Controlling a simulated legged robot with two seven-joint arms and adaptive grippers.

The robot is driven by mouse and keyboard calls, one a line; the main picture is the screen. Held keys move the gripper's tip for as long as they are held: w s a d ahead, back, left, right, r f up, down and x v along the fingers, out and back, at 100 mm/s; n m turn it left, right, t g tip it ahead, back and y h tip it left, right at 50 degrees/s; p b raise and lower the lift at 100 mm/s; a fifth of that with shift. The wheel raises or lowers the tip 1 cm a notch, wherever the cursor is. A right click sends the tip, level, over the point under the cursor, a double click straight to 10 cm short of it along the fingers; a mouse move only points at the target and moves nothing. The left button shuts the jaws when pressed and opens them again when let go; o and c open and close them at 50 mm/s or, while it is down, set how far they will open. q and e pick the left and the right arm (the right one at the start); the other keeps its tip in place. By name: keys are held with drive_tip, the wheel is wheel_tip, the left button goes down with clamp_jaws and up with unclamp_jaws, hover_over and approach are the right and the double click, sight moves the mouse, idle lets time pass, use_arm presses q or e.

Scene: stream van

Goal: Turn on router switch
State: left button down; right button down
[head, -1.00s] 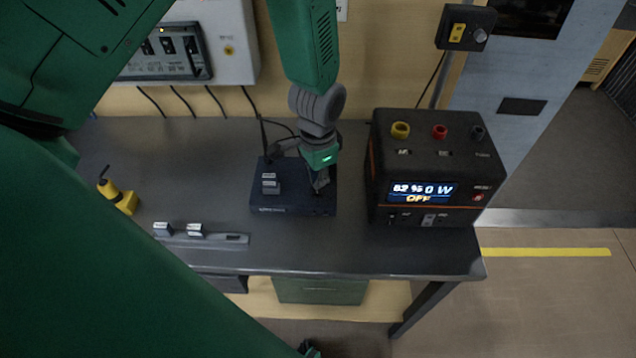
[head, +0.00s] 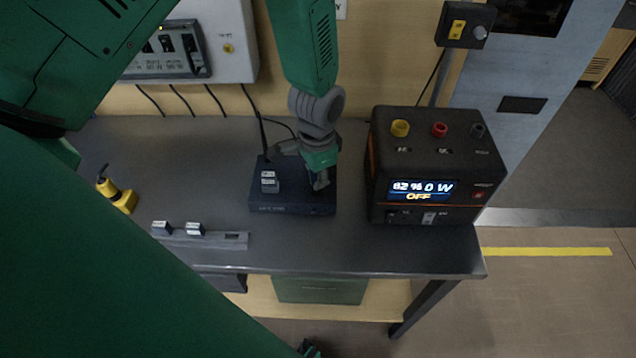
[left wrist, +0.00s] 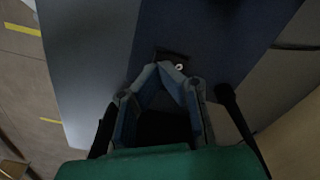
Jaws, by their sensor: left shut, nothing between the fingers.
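I cannot tell whether the fingers touch the switch.
A black power station (head: 430,160) stands close right of the router, its screen reading OFF. A power strip (head: 215,239) and a yellow tool (head: 118,197) lie to the left. The router's antenna (left wrist: 232,108) rises near the gripper. A wall panel (head: 165,52) is behind.

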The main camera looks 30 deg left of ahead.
use_arm(q)
drive_tip(key=shift+f+b, duration=0.55)
drive_tip(key=shift+f, duration=0.4)
drive_tip(key=shift+r, duration=0.15)
idle(0.3)
wheel_tip(320, 180, up, 7)
drive_tip(key=p, duration=0.6)
drive_tip(key=shift+p, duration=0.3)
drive_tip(key=shift+a, duration=0.1)
